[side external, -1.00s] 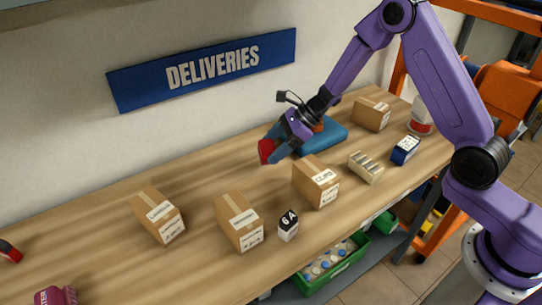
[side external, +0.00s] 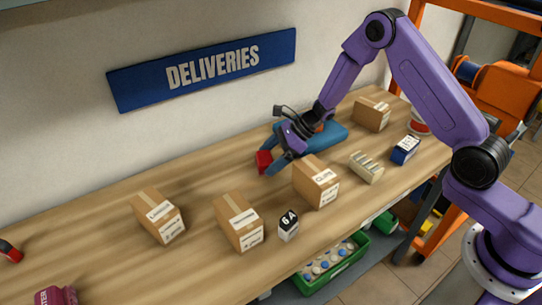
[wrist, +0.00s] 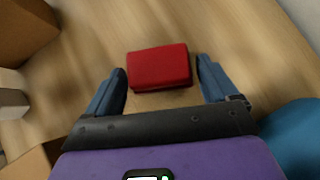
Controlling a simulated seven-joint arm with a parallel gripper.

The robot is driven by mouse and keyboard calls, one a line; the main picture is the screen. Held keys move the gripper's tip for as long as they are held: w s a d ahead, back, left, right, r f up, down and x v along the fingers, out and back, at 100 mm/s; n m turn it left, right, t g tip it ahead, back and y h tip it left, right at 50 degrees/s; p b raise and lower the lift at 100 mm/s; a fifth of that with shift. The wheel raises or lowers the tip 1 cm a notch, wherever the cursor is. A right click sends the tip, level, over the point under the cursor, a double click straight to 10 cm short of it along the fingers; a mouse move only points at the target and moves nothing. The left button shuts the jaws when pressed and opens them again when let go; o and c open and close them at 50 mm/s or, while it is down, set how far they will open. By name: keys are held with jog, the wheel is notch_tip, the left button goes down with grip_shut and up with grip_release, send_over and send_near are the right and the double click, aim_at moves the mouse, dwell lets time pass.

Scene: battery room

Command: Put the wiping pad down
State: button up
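The wiping pad, a red block (side external: 263,162), lies on the wooden bench top near the wall in the side view. In the wrist view the red pad (wrist: 159,67) lies flat between my fingers, with a gap on both sides. My gripper (side external: 271,158) is open around the pad, low over the bench. Its two blue fingers in the wrist view (wrist: 162,75) are spread wide and do not touch the pad.
A blue object (side external: 322,137) lies close behind my gripper. More boxes (side external: 239,222) stand further left.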

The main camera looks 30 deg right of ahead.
jog(key=shift+o, duration=0.5)
jog(key=shift+r, duration=0.15)
jog(key=v, duration=1.2)
jog(key=s+a+r+n+g, duration=0.1)
jog(key=s+n, duration=0.1)
jog(key=s+a+r+n+g, duration=0.1)
jog(key=s+a+n, duration=0.1)
jog(key=s, duration=0.1)
jog(key=s+a+r+n+g, duration=0.1)
jog(key=s+a+n, duration=0.1)
jog(key=n, duration=0.1)
jog(key=shift+s+a+r, duration=0.1)
jog(key=shift+s+a, duration=0.05)
jog(key=shift+s, duration=0.15)
jog(key=s+a+r+n+g+h, duration=0.2)
jog(key=s+r+n+g, duration=0.1)
jog(key=s+n, duration=0.7)
jog(key=s+d+r+n+t+h, duration=0.1)
jog(key=s+d+n+h, duration=0.2)
jog(key=s+n, duration=0.6)
jog(key=s+d+r+n+t+h, duration=0.1)
jog(key=s+d+n+h, duration=0.1)
jog(key=s+d+n, duration=0.4)
jog(key=s+n, duration=0.3)
jog(key=shift+d+r+t+h, duration=0.3)
jog(key=shift+r+h, duration=0.05)
jog(key=shift+h, duration=0.05)
